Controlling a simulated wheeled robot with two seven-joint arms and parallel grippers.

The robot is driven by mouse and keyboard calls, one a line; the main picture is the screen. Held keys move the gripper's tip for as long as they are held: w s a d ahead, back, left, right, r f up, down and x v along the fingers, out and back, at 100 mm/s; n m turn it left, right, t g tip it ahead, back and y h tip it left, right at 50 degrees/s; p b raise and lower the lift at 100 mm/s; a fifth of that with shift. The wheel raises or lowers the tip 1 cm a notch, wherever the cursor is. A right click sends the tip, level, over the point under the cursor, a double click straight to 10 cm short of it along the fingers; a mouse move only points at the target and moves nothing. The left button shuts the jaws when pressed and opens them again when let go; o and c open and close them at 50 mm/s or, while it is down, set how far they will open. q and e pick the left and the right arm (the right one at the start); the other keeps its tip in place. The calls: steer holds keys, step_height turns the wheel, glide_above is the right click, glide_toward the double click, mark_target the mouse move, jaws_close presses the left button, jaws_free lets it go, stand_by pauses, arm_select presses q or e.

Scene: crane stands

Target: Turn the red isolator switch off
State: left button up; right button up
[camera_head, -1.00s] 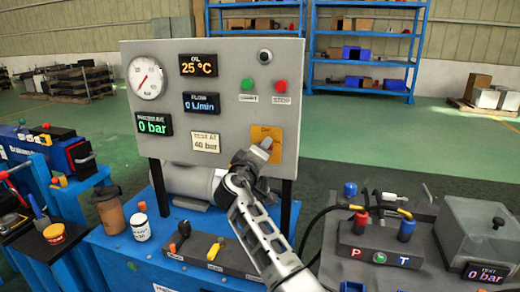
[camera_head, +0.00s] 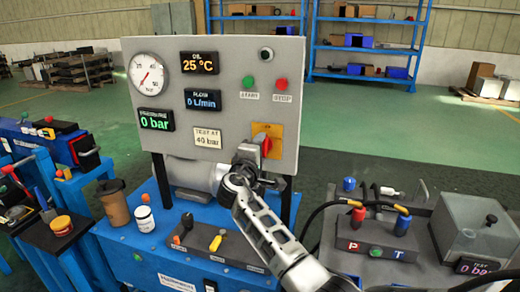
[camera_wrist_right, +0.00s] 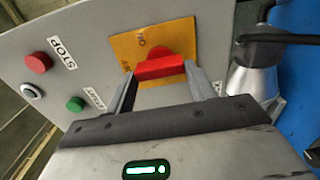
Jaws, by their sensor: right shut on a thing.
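The red isolator switch (camera_head: 266,146) sits on a yellow plate (camera_head: 275,131) at the lower right of the grey control panel (camera_head: 230,60). My right gripper (camera_head: 250,152) is at the switch, its fingers in front of the panel. In the right wrist view, the red handle (camera_wrist_right: 160,67) lies across between the two fingertips (camera_wrist_right: 163,84), which are shut on it. My left gripper is not in view.
The panel carries a green start button (camera_head: 250,82), a red stop button (camera_head: 281,84), a gauge (camera_head: 147,74) and displays. A brown cup (camera_head: 114,203) and a white jar (camera_head: 144,218) stand on the blue bench. A box with hose fittings (camera_head: 375,232) is at right.

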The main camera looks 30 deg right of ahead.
stand_by(0.3)
steer(key=o, duration=1)
steer(key=b+v, duration=0.2)
steer(key=v, duration=1.4)
steer(key=shift+b, duration=0.35)
